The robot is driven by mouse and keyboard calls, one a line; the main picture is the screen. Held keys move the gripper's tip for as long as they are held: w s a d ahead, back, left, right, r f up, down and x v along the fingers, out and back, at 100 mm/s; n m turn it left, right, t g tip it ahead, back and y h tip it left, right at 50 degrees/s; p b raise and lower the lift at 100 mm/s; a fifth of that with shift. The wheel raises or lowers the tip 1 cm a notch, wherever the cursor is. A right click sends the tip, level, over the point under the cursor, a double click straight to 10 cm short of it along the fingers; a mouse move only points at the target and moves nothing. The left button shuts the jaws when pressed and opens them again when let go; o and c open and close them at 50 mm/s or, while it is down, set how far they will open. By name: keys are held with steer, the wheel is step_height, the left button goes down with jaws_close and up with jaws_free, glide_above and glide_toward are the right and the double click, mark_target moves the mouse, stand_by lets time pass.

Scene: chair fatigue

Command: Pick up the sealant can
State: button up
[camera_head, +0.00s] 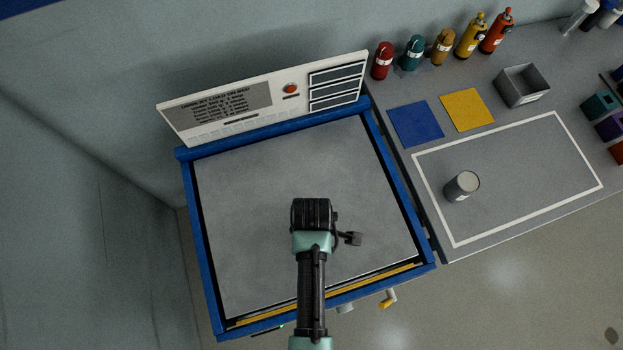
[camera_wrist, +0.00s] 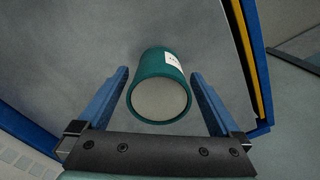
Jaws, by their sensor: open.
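A teal can (camera_wrist: 160,96) with a white label and a grey round end facing the camera is in the wrist view. It stands on the grey surface of the blue-framed bench. My gripper (camera_wrist: 160,76) is open, with one blue finger on each side of this can. I see a gap at each side, so the can does not look gripped. In the head view my arm hides this can. A grey can (camera_head: 461,187) with a pale label stands inside the white outline on the right-hand table. No label is readable, so the frames do not name the sealant can.
The blue-framed bench (camera_head: 250,190) has a raised panel (camera_head: 235,100) with a red button along its back. On the right-hand table, several bottles stand at the back, near a grey open box (camera_head: 522,86), a blue square (camera_head: 416,123) and a yellow square (camera_head: 467,110).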

steer(key=shift+f, duration=0.6)
steer(key=c, duration=1.6)
steer(key=shift+r, duration=0.15)
